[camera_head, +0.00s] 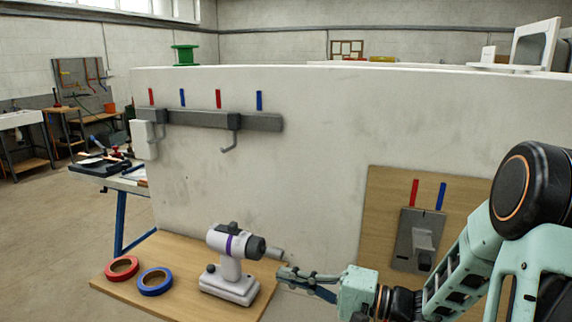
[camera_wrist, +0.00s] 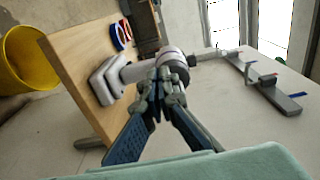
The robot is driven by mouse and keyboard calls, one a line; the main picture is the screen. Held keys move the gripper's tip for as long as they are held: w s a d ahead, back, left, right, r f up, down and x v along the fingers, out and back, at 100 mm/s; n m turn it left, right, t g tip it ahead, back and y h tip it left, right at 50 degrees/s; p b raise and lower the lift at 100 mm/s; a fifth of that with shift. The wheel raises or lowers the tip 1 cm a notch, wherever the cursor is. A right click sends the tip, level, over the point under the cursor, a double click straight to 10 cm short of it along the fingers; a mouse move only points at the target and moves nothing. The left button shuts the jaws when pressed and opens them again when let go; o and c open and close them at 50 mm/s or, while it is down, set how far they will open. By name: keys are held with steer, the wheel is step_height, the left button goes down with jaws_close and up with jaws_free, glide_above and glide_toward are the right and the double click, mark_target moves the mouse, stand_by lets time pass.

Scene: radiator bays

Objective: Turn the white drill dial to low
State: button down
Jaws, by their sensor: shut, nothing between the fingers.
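The white drill (camera_head: 232,262) with a purple band stands upright on a wooden board, its dark chuck pointing right. In the wrist view the drill (camera_wrist: 118,75) lies behind my fingertips, which hide part of its head. A small dark knob (camera_head: 210,268) shows at the left of the drill's base; I cannot tell whether it is the dial or read any setting. My gripper (camera_head: 283,272) is just right of the drill, below the chuck tip. My gripper (camera_wrist: 165,82) looks shut and empty; whether it touches the drill is unclear.
A red tape roll (camera_head: 122,268) and a blue tape roll (camera_head: 155,281) lie left of the drill on the wooden board (camera_head: 180,250). A white wall panel (camera_head: 320,150) stands close behind, with a grey hook rail (camera_head: 215,120). A grey switch plate (camera_head: 413,238) is at right.

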mark_target(262, 255)
steer(key=w+a+r+p, duration=0.2)
steer(key=a+r, duration=0.1)
steer(key=a, duration=0.2)
steer(key=shift+w+a, duration=0.35)
steer(key=shift+a, duration=0.05)
stand_by(0.3)
steer(key=shift+r, duration=0.15)
steer(key=shift+w+d+f+b, duration=0.2)
steer(key=shift+w+f+b, duration=0.15)
steer(key=shift+w, duration=0.2)
stand_by(0.8)
steer(key=shift+s+f+g+b, duration=0.25)
steer(key=shift+f+b, duration=0.35)
steer(key=shift+b, duration=1.2)
steer(key=shift+w+f+b, duration=0.25)
steer(key=shift+f+b, duration=0.3)
steer(key=shift+b, duration=1)
